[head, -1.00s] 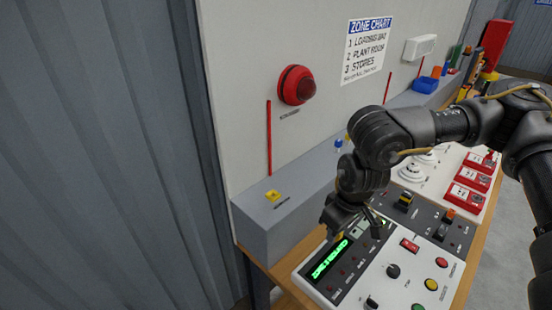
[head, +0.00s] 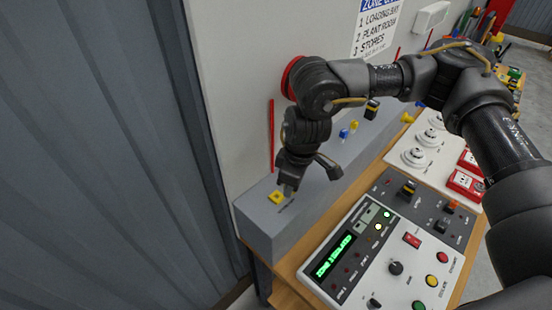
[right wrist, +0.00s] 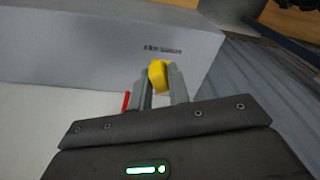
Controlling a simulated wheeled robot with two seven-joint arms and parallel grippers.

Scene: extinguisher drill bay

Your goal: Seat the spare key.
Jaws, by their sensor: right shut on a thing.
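My left gripper is out of view.
The control panel (head: 345,287) with a lit green display stands right of the ledge. Small blue (head: 343,133) and yellow (head: 355,125) pieces sit farther along the ledge. A red strip (head: 271,135) runs up the wall behind. My arm partly covers the red beacon (head: 289,75).

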